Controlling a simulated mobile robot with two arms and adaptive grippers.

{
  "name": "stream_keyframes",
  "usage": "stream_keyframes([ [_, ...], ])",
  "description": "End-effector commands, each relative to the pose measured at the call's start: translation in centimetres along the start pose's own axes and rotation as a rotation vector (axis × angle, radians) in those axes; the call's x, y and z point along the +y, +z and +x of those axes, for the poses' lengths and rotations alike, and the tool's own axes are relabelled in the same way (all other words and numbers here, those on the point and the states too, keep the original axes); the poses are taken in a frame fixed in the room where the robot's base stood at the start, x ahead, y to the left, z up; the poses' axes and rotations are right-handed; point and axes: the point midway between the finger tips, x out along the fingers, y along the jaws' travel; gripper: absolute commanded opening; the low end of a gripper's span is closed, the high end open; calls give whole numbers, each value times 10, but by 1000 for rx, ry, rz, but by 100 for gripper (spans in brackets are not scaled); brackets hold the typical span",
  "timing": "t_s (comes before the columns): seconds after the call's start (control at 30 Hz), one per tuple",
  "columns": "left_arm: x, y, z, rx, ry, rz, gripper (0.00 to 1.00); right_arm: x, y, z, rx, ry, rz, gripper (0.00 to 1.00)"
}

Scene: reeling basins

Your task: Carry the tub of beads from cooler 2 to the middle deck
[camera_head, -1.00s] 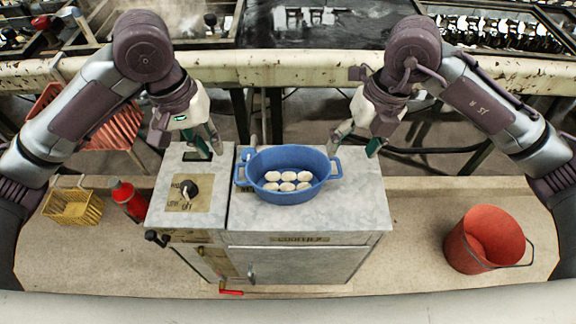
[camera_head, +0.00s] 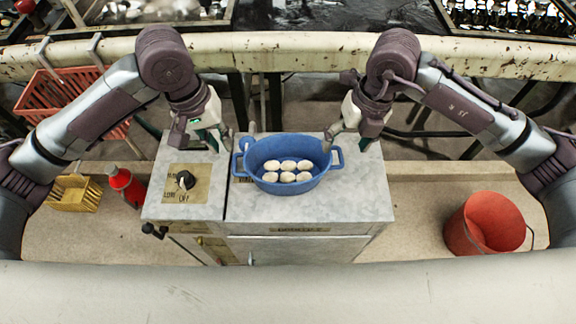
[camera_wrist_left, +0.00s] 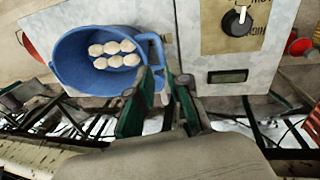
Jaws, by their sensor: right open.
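A blue oval tub (camera_head: 264,188) with a handle at each end stands on the grey cabinet top (camera_head: 350,205). It holds several white egg-shaped pieces (camera_head: 289,166). My left gripper (camera_head: 222,141) is at the tub's left handle, fingers pointing down. In the left wrist view its fingers (camera_wrist_left: 160,80) are apart, with the tub's handle (camera_wrist_left: 155,48) at or just beyond the tips. The tub (camera_wrist_left: 75,72) also shows there. My right gripper (camera_head: 345,138) is open beside the tub's right handle. I cannot tell whether either gripper touches the tub.
A dial panel (camera_head: 185,190) is left of the tub. A red bottle (camera_head: 127,186) and yellow basket (camera_head: 75,193) are on the floor at left, a red bucket (camera_head: 480,225) at right. A worn cream beam (camera_head: 290,50) runs behind. Cabinet top right of the tub is clear.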

Motion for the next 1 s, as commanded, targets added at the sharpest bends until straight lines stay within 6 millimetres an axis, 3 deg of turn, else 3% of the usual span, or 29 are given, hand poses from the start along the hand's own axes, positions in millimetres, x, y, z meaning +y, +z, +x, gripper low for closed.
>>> stream_keyframes([
  [0.2,0,0,42,-3,-1,-1,18,1,0,42,2,1,0,73],
  [0.4,0,0,66,-2,0,0,18,0,0,66,1,1,0,73],
  [0.83,0,0,74,0,0,1,18,0,0,74,-1,1,-1,73],
  [0.93,0,0,74,0,0,1,2,0,0,74,-1,1,-1,58],
  [1.0,0,0,74,0,0,1,0,1,0,74,-1,1,-1,46],
])
